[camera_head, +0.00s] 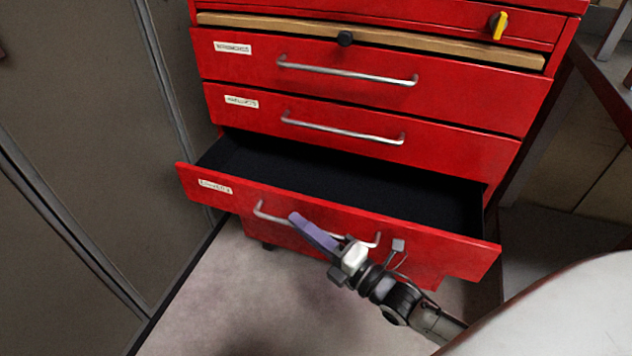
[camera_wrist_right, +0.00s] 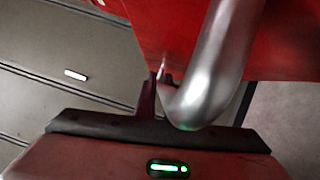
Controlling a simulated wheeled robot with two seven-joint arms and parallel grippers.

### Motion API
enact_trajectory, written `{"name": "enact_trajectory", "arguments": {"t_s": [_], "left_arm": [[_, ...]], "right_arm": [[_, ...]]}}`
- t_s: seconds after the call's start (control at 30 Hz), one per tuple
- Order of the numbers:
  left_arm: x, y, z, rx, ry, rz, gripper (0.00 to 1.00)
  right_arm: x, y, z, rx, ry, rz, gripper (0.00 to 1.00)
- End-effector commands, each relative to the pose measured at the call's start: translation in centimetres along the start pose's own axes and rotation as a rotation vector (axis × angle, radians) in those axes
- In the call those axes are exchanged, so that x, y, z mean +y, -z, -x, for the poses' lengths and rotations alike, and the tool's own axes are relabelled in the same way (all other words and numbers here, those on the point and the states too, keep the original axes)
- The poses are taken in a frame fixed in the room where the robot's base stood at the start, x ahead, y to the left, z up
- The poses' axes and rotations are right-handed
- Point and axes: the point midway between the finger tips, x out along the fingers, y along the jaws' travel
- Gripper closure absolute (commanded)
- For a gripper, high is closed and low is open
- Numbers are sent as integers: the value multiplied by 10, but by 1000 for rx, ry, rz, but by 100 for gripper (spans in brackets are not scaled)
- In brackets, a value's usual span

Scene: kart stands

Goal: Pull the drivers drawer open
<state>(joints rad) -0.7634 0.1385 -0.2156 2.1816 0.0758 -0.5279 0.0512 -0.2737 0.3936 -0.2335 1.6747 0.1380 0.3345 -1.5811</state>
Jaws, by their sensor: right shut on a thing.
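The drivers drawer (camera_head: 400,227) is the lowest labelled drawer of the red tool cabinet in the head view. It stands well out from the cabinet, and its dark inside shows bare. Its label (camera_head: 215,187) is at the left of its front. My right gripper (camera_head: 318,233) is at the drawer's front, shut on the silver bar handle (camera_head: 272,218). In the right wrist view the handle (camera_wrist_right: 212,75) shows large and close, with its bend just above the gripper body. The fingertips are partly hidden. My left gripper is not in view.
Two shut drawers with bar handles are above, the upper (camera_head: 375,65) and the lower (camera_head: 375,125). A wooden board (camera_head: 380,38) with a black knob lies over them. Grey panels (camera_head: 70,150) stand close on the left. The floor (camera_head: 225,290) in front is clear.

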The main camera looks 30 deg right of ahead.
Motion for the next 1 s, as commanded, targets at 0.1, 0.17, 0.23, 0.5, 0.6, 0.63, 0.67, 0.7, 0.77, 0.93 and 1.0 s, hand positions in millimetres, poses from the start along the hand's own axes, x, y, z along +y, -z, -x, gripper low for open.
{"name": "enact_trajectory", "arguments": {"t_s": [0.1, 0.17, 0.23, 0.5, 0.6, 0.63, 0.67, 0.7, 0.77, 0.93, 1.0], "left_arm": [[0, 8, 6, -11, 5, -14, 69], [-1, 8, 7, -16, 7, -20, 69], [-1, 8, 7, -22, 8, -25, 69], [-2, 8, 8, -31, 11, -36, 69], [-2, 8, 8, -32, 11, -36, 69], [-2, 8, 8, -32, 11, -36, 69], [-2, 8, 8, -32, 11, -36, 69], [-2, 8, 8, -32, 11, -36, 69], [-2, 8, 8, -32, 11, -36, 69], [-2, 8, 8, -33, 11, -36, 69], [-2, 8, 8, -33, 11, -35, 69]], "right_arm": [[10, 27, 12, -2, 0, -3, 100], [11, 38, 16, -2, 1, -2, 100], [13, 48, 20, -1, 0, -1, 100], [15, 68, 29, 0, -3, 4, 100], [15, 70, 29, 0, -3, 5, 100], [15, 70, 29, 0, -3, 5, 100], [15, 70, 29, 0, -3, 5, 100], [15, 70, 29, 0, -3, 5, 100], [15, 70, 29, 0, -3, 5, 100], [15, 70, 29, 0, -3, 4, 81], [15, 70, 29, 0, -3, 4, 72]]}}
